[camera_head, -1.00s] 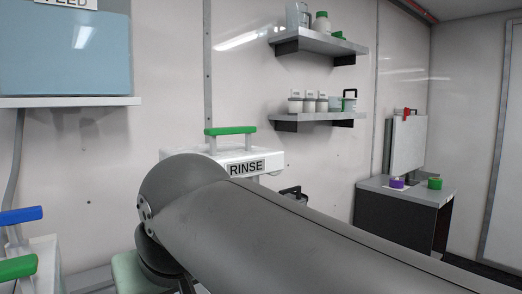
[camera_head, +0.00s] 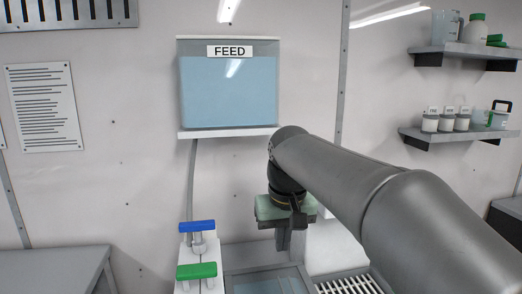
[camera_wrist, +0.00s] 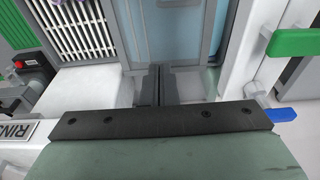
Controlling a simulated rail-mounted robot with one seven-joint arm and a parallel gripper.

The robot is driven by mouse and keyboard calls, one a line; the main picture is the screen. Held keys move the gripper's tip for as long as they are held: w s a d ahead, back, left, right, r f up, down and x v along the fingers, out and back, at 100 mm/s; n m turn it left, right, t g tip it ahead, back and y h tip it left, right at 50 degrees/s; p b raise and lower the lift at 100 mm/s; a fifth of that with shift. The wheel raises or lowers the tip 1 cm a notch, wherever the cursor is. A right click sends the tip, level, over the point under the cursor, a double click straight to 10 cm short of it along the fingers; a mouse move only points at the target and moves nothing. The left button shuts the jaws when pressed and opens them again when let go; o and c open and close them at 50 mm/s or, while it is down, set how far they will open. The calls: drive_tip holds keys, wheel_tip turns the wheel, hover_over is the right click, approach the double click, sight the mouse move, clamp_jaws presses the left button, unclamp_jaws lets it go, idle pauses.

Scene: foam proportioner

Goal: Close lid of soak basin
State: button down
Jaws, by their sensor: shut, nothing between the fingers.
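A grey-rimmed basin (camera_head: 232,281) with a bluish inside shows at the bottom edge of the head view, partly cut off. I take it for the soak basin. A blue, glassy panel in a grey frame shows at the top of the wrist view (camera_wrist: 172,30); I cannot tell whether this is the lid or the basin's inside. My gripper (camera_head: 284,242) hangs fingers down, above and behind the basin's visible part. Its fingers are shut and empty in the wrist view (camera_wrist: 159,88). The lid's position is not clear.
A white unit with a blue handle (camera_head: 198,226) and a green handle (camera_head: 196,271) stands left of the basin. A slatted rack (camera_head: 350,285) lies to its right. The FEED tank (camera_head: 229,90) hangs on the wall above. A grey bench (camera_head: 55,272) is further left.

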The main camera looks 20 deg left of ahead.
drive_tip(key=w+a+r+p, duration=0.2)
drive_tip(key=w+r, duration=0.2)
drive_tip(key=r, duration=0.8)
drive_tip(key=s+d+f+m, duration=0.1)
drive_tip(key=s+d+f, duration=0.1)
drive_tip(key=d+f, duration=0.45)
drive_tip(key=s+d+f+m, duration=0.2)
drive_tip(key=d+f, duration=0.1)
drive_tip(key=d, duration=0.7)
drive_tip(key=s+d+f+m, duration=0.1)
drive_tip(key=s+d+f, duration=0.5)
drive_tip(key=s+f, duration=0.3)
drive_tip(key=s+d+f+m+g+h, duration=0.1)
drive_tip(key=s+d+f, duration=0.6)
drive_tip(key=s+f, duration=0.2)
drive_tip(key=shift+s+f+m, duration=0.3)
drive_tip(key=shift+s+m, duration=0.1)
drive_tip(key=shift+s, duration=0.5)
